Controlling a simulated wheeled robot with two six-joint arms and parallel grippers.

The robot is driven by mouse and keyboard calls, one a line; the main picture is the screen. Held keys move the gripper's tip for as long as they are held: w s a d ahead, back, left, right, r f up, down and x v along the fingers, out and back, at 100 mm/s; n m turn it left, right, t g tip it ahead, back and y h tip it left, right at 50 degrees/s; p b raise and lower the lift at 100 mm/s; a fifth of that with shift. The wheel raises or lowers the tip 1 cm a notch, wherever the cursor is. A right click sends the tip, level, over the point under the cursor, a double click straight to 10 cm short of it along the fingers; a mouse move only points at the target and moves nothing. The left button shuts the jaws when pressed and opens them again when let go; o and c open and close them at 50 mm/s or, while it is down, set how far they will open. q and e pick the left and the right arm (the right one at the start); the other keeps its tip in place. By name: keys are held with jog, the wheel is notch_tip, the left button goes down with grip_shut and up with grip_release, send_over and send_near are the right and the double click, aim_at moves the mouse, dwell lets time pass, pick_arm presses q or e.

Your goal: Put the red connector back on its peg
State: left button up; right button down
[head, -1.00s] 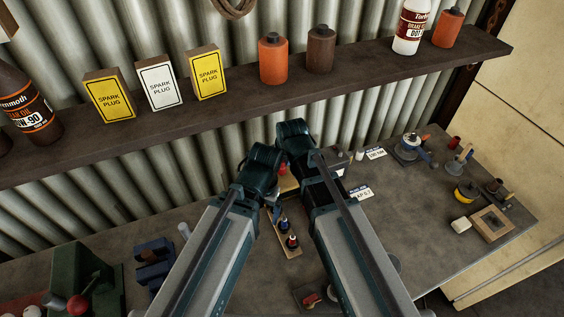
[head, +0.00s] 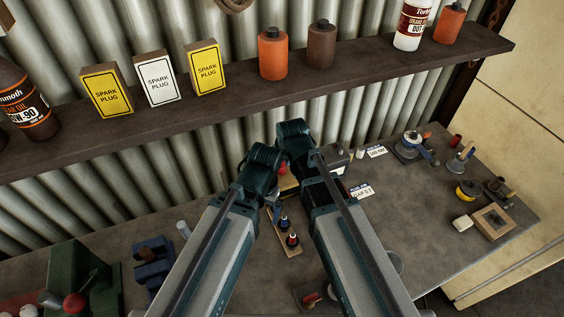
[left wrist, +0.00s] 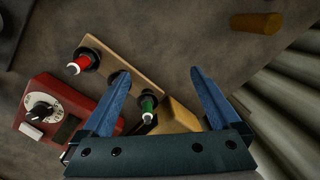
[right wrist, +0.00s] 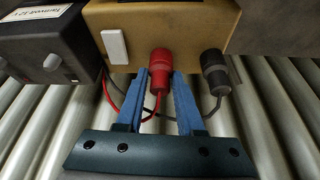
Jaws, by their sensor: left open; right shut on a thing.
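The red connector (right wrist: 160,66), with a red cable, is between the blue fingers of my right gripper (right wrist: 172,76) in the right wrist view. My right gripper is shut on it, close against the front of a tan box (right wrist: 190,18). I cannot tell whether the connector touches the box. My left gripper (left wrist: 161,76) is open and empty over a wooden strip (left wrist: 125,62). The strip carries a red-and-black piece (left wrist: 84,61) and a green-and-black piece (left wrist: 148,104). In the head view both gripper bodies hide their fingertips and the red connector.
A black connector (right wrist: 214,72) on a grey cable is right of the red one. A dark box (right wrist: 45,45) stands left of the tan box. A red box with a dial (left wrist: 55,108) is near my left gripper. The shelf (head: 150,125) runs behind my grippers.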

jog(key=shift+c, duration=0.2)
grip_release()
dwell(0.4)
jog(key=shift+r, duration=0.1)
jog(key=shift+r+p, duration=3.5)
jog(key=shift+p, duration=0.05)
jog(key=shift+f, duration=0.15)
notch_tip(320, 180, down, 6)
jog(key=b, duration=0.6)
jog(key=shift+w, duration=0.2)
